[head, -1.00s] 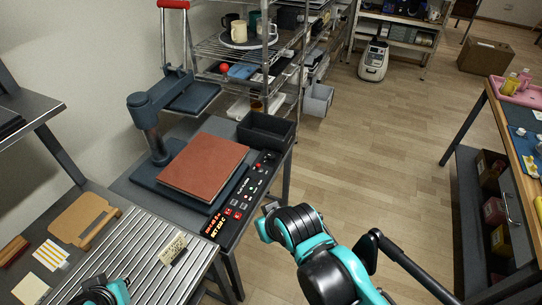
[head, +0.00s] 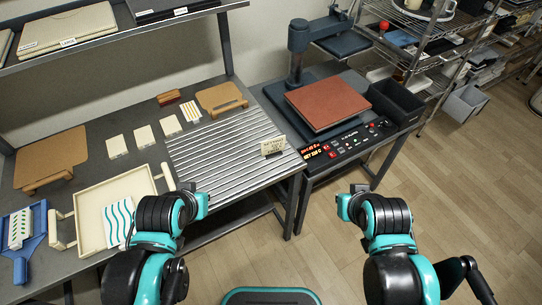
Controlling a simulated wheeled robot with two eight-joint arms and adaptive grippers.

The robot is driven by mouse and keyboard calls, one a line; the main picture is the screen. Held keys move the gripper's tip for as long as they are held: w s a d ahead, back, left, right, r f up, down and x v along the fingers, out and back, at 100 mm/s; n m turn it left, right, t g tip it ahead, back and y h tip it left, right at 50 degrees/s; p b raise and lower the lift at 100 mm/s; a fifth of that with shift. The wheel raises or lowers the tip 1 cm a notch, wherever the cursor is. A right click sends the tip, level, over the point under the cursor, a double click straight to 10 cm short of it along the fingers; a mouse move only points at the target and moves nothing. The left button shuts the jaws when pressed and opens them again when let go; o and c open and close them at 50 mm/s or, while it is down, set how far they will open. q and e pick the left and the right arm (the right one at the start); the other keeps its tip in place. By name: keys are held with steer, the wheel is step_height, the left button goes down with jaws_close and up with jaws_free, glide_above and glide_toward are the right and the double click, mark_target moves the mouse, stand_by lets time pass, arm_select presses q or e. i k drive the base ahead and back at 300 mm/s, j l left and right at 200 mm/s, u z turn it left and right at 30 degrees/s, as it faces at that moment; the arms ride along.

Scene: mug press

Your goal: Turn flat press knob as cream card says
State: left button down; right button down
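The flat press (head: 300,72) stands at the upper middle, with a red-brown pad (head: 328,102) on its base. Its dark control panel (head: 352,142) runs along the front edge, with a lit red display (head: 318,150) and several small knobs and buttons. The knob's setting is too small to read. A cream card (head: 272,146) stands on the slatted metal surface just left of the panel; its writing is too small to read. My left gripper (head: 196,204) is over the front of the left table, and my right gripper (head: 348,206) is in front of the press. Both are apart from the panel; their fingers are unclear.
A cream tray frame (head: 66,215) with a wavy-patterned sheet and a blue frame (head: 36,245) lie at left. Boards and small cards lie behind. A dark bin (head: 398,103) stands right of the pad, beside wire shelving (head: 425,55).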

mark_target(387, 124)
steer(key=i+l, duration=0.1)
steer(key=l, duration=0.3)
steer(key=i+l, duration=0.1)
steer(key=l, duration=0.3)
steer(key=i+l, duration=0.1)
steer(key=l, duration=0.3)
steer(key=i+l, duration=0.1)
steer(key=l, duration=0.3)
steer(key=i+l+z, duration=0.1)
steer(key=l, duration=0.3)
steer(key=i+l, duration=0.15)
steer(key=l, duration=0.25)
steer(key=i+l, duration=0.1)
steer(key=l, duration=0.3)
steer(key=i+l, duration=0.1)
steer(key=l, duration=0.3)
